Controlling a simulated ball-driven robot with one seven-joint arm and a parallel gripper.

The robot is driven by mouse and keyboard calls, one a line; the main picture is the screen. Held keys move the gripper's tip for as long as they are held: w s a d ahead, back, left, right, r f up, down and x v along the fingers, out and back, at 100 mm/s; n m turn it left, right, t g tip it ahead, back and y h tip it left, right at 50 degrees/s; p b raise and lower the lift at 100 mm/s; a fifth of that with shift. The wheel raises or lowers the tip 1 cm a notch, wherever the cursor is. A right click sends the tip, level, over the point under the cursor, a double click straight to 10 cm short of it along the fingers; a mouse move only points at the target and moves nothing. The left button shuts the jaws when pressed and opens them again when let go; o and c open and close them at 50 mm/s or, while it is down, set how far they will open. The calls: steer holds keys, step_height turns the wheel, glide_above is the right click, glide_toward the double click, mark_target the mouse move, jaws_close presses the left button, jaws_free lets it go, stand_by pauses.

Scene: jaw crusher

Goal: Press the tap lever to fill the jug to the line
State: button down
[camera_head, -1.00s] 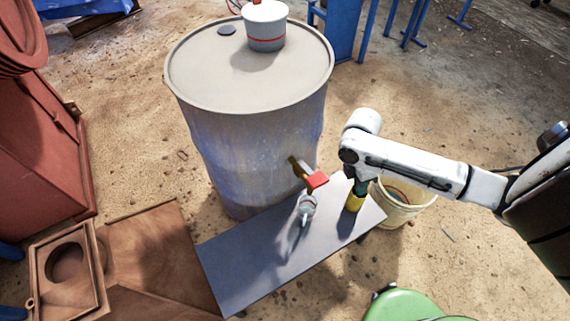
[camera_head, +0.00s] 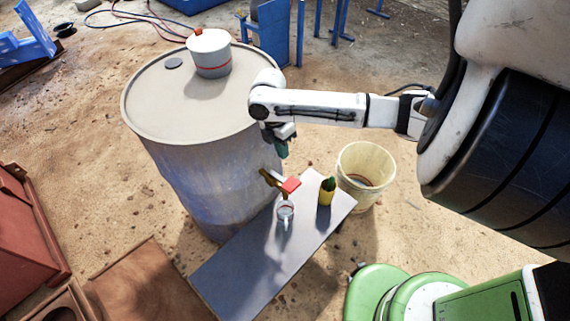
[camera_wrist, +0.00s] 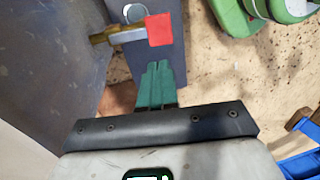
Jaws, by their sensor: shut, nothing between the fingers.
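The brass tap with its red lever (camera_head: 290,185) sticks out low from the side of the grey drum (camera_head: 190,150). A small clear jug (camera_head: 285,210) with a red band stands on the grey bench under the tap. In the wrist view the red lever (camera_wrist: 159,30) lies ahead of my fingers, and part of the jug (camera_wrist: 135,12) shows beside it. My gripper (camera_head: 282,150) hangs above and just behind the lever, apart from it. Its green fingers (camera_wrist: 157,75) are together and empty. The water level in the jug is too small to tell.
A yellow and dark bottle-like object (camera_head: 326,192) stands on the bench (camera_head: 235,275) right of the jug. A cream bucket (camera_head: 365,165) stands on the ground behind the bench. A pail (camera_head: 209,55) with a red band sits on the drum top.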

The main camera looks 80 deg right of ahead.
mark_target(290, 184)
steer(key=x, duration=1.3)
steer(key=shift+s+f+p, duration=0.1)
steer(key=shift+f+p, duration=0.05)
steer(key=shift+p, duration=0.25)
